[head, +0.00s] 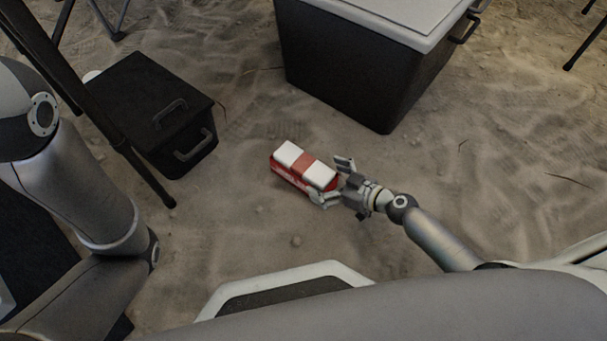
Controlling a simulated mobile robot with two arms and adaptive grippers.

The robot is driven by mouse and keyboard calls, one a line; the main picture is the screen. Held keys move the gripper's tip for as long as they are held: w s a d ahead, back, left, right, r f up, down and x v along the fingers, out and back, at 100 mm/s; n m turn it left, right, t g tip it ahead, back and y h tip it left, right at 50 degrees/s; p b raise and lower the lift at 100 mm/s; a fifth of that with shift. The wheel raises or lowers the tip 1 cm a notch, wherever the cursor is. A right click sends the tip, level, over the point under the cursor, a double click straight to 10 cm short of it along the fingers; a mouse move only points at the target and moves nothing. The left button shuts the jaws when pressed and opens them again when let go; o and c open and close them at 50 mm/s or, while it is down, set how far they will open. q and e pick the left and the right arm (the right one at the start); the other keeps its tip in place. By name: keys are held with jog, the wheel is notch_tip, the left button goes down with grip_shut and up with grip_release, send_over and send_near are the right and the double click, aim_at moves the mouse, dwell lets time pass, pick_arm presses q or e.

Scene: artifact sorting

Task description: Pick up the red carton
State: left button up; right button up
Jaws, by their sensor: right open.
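The red carton (290,174), with white panels on its top, lies on the sand in the middle of the head view. My right gripper (331,180) is at the carton's right end. Its fingers are open, one at the far side and one at the near side of that end. I cannot tell whether they touch it. My left arm shows at the left edge, but its gripper is not in view.
A large dark cooler box (355,70) with a light lid stands behind the carton. A black case (150,105) with handles stands at the left, beside dark table legs (150,180). The sand around the carton is clear.

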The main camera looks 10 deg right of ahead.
aim_at(314, 174)
jog(key=x, duration=0.2)
jog(key=b+x, duration=0.1)
jog(key=x, duration=0.1)
jog(key=shift+w+f, duration=0.3)
jog(key=shift+f, duration=0.1)
jog(key=c, duration=0.9)
